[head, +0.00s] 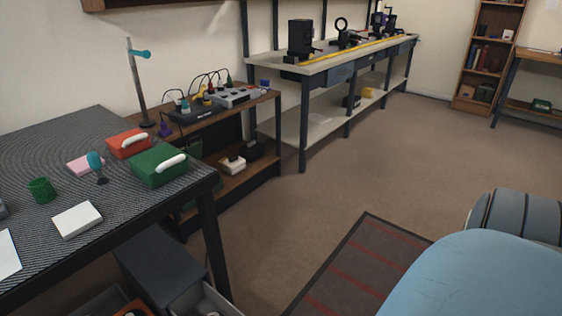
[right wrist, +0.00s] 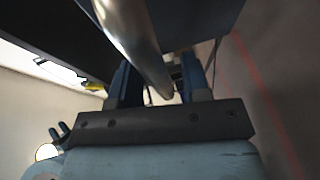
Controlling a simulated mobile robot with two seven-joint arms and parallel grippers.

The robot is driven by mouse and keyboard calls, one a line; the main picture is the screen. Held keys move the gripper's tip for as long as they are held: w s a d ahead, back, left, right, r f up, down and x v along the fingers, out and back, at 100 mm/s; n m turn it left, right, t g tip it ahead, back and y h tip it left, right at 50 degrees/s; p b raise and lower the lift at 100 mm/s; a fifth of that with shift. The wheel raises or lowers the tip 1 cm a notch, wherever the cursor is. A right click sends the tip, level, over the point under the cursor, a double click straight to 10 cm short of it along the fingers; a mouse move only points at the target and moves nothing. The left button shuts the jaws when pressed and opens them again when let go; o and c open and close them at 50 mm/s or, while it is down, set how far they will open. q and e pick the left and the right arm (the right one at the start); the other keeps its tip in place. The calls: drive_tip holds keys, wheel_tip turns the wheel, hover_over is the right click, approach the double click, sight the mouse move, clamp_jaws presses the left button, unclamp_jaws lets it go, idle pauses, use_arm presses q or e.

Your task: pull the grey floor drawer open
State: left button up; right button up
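A dark grey floor unit (head: 160,262) stands under the left workbench in the head view. At its lower right, a light grey drawer-like wall (head: 218,300) shows with an open inside, cut off by the bottom edge; how far it is pulled out I cannot tell. In the right wrist view my right gripper (right wrist: 158,80) has its two blue fingers apart. A shiny metal bar (right wrist: 128,30) runs between or in front of them; a firm grip on it does not show. What the bar belongs to is unclear. My left gripper is in neither view.
The ridged bench top (head: 60,135) holds a red case (head: 128,146), a green case (head: 158,168) and a white box (head: 77,220). A dark bench leg (head: 214,245) stands beside the floor unit. A striped rug (head: 355,265) lies on otherwise open floor.

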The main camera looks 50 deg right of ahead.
use_arm(q)
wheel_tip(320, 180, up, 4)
drive_tip(key=p, duration=0.1)
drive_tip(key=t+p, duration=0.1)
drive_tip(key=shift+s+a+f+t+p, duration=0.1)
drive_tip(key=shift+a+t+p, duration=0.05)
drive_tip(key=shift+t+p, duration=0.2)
use_arm(e)
drive_tip(key=v, duration=1.4)
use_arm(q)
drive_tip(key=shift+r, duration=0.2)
use_arm(e)
drive_tip(key=shift+w+r, duration=0.1)
